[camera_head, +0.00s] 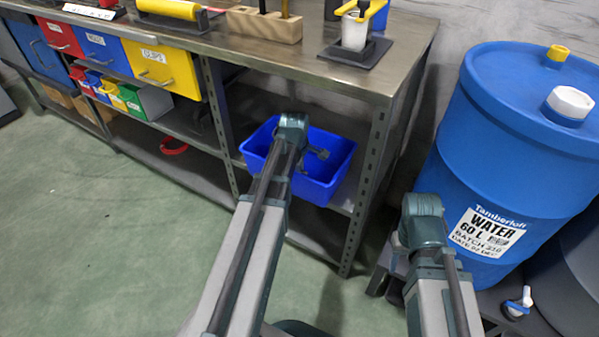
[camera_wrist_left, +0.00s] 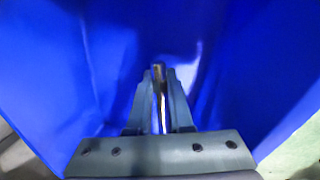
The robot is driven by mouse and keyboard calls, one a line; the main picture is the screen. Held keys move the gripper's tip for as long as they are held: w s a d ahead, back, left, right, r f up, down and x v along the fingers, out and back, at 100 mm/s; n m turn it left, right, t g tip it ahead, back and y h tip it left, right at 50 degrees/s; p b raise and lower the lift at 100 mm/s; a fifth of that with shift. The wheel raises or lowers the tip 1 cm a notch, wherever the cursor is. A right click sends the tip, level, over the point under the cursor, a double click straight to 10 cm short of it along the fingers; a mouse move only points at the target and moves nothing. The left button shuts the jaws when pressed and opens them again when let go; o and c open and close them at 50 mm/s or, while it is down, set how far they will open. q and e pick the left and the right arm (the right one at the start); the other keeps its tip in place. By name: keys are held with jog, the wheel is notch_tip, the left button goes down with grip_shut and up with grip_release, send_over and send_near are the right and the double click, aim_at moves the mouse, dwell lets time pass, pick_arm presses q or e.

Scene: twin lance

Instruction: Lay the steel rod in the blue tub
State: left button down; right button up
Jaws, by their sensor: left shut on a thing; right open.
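The blue tub (camera_head: 335,166) sits on the middle shelf under the steel bench. My left gripper (camera_head: 318,153) is over the tub's opening. In the left wrist view the tub's blue walls (camera_wrist_left: 75,60) surround the fingers. There my left gripper (camera_wrist_left: 158,76) is shut on the steel rod (camera_wrist_left: 161,98), a thin shiny bar between the fingers, pointing down into the tub. Whether the rod touches the tub floor I cannot tell. In the head view the rod cannot be made out. My right gripper (camera_head: 396,248) is open, low by the water drum, partly hidden by its own wrist.
A big blue water drum (camera_head: 510,150) stands on the right. The bench leg (camera_head: 366,190) is close right of the tub. The bench top (camera_head: 285,58) above carries a wooden block and a dispenser.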

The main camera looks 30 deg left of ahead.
pick_arm(q)
jog(key=c, duration=0.7)
grip_release()
jog(key=shift+c, duration=0.2)
jog(key=shift+r, duration=0.1)
notch_tip(320, 180, up, 7)
jog(key=s+p, duration=0.1)
jog(key=p, duration=0.6)
jog(key=shift+s, duration=0.25)
jog(key=shift+d+r, duration=0.1)
